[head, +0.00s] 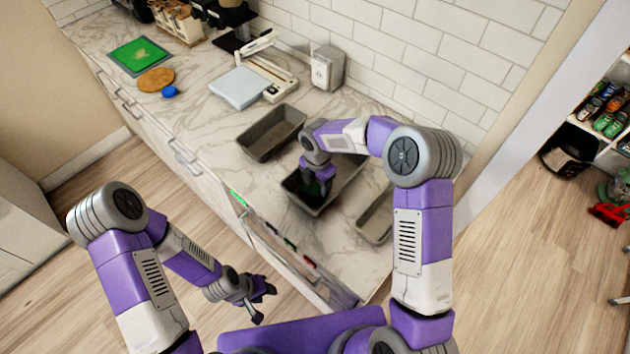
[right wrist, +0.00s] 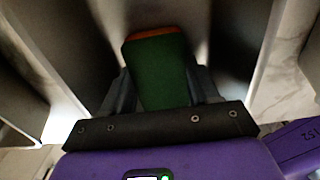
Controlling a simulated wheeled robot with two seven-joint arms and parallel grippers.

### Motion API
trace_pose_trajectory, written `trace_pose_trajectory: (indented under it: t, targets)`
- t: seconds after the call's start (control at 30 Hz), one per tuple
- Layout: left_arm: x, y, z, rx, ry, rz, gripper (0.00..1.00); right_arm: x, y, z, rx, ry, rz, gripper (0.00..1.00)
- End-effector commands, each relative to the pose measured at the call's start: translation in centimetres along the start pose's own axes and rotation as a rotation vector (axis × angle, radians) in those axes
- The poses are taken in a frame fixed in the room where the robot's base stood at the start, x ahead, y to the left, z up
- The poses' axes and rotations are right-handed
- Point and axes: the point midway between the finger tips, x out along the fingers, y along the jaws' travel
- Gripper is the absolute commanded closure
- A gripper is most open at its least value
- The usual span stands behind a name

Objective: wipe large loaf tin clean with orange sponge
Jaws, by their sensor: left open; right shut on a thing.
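Three grey loaf tins lie on the marble counter: a left tin (head: 262,141), a middle tin (head: 298,201) and a right tin (head: 372,226), partly behind my right arm. Which is the large one is hard to tell. My right gripper (head: 318,186) points down inside the middle tin. In the right wrist view it is shut on the sponge (right wrist: 160,72), which has a dark green face and an orange edge. Whether the sponge touches the tin floor cannot be told. My left gripper (head: 262,300) is open and empty, low in front of the counter.
The tiled wall closes off the back.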

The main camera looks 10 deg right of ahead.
Motion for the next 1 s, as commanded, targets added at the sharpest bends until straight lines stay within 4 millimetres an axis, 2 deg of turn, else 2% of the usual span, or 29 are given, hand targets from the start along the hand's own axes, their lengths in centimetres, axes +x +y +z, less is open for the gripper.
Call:
trace_pose_trajectory:
  t: [0.2, 0.37, 0.8, 1.0]
  targets:
    - [0.0, 0.0, 0.0, 0.000, 0.000, 0.000, 0.57, 0.1, -1.5, 0.1, 0.002, 0.002, -0.008, 0.65]
    - [-0.1, 0.0, 0.0, 0.000, 0.000, 0.000, 0.57, 0.1, -1.7, 0.3, 0.002, 0.002, -0.008, 0.65]
    - [-1.2, 0.5, 0.1, 0.000, 0.000, 0.000, 0.57, -0.2, -2.2, 3.6, 0.003, 0.001, -0.005, 0.65]
    - [-1.4, 0.5, 0.1, 0.000, 0.000, 0.000, 0.57, -0.1, -2.3, 4.3, 0.001, 0.001, -0.004, 0.65]
